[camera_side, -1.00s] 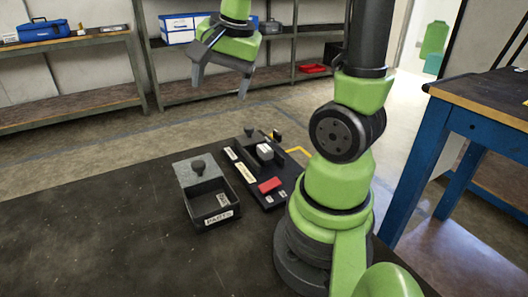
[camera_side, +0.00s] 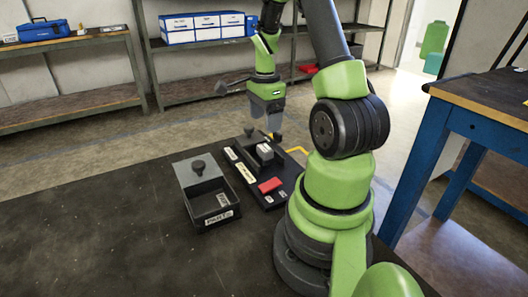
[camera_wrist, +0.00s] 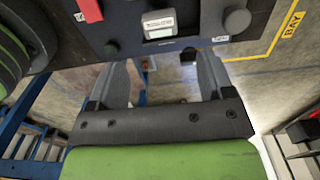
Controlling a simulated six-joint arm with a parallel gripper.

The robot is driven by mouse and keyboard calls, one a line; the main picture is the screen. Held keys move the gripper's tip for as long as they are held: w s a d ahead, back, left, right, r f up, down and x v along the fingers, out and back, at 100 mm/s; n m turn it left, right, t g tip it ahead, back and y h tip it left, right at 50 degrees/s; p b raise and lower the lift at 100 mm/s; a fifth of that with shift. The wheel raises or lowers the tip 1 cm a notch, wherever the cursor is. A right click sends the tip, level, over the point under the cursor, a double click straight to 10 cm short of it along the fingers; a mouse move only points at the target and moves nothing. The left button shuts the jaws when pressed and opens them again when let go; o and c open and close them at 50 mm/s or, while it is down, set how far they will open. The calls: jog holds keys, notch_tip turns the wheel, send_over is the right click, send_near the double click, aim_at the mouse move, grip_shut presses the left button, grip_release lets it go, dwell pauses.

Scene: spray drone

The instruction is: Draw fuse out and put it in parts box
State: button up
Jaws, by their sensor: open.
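A pale block with a label, which looks like the fuse (camera_side: 265,152), sits in a dark holder on the black panel (camera_side: 242,177). In the wrist view the fuse (camera_wrist: 158,24) shows at the top, in its holder, ahead of the fingertips. My gripper (camera_side: 274,124) is open and empty, pointing down above the far end of the panel. In the wrist view its two fingers (camera_wrist: 163,68) are spread apart, short of the fuse.
A red block (camera_side: 270,185) is on the near part of the panel; it shows in the wrist view too (camera_wrist: 90,8). A black knob (camera_wrist: 237,20) stands beside the fuse. The dark table (camera_side: 110,235) is clear at left and front.

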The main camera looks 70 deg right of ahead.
aim_at(265, 148)
jog(key=shift+f, duration=0.1)
jog(key=shift+f, duration=4.4)
jog(key=c, duration=1.2)
jog(key=shift+r, duration=3)
